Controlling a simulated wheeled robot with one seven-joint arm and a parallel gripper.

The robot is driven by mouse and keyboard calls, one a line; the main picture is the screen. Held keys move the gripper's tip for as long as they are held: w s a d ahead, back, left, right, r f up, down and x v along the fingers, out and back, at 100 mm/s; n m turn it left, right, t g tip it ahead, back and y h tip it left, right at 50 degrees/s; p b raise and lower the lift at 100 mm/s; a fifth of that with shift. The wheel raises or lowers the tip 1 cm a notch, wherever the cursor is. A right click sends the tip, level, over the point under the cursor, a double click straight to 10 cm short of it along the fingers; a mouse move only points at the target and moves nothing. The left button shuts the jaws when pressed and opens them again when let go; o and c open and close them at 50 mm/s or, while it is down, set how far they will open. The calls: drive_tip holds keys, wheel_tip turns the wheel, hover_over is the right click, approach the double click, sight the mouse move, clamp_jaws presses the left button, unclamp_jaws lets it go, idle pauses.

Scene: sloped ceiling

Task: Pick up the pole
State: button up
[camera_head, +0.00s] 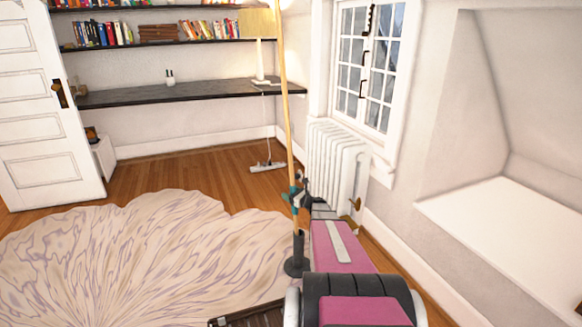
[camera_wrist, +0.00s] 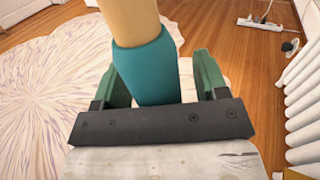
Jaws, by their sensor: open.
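The pole (camera_head: 286,110) is a tall, thin, pale wooden rod standing nearly upright. It has a teal band and a dark round base (camera_head: 296,267), and its top runs out of the head view. My gripper (camera_head: 297,192) is at the band's height on the lower part of the pole. In the wrist view the pole (camera_wrist: 130,18) and its teal band (camera_wrist: 146,70) are between the two green fingers of my gripper (camera_wrist: 161,76). The fingers are apart, with a visible gap at the right finger; the gap at the left is narrower.
A wrinkled pale rug (camera_head: 130,255) covers the floor at left. A white radiator (camera_head: 335,165) stands by the window, right of the pole. A dark desk (camera_head: 195,91) is on the back wall, and a white door (camera_head: 45,110) stands at left. A power strip (camera_head: 267,167) lies on the wooden floor.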

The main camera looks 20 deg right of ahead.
sight(289, 138)
drive_tip(key=c, duration=1.2)
wheel_tip(289, 138, up, 28)
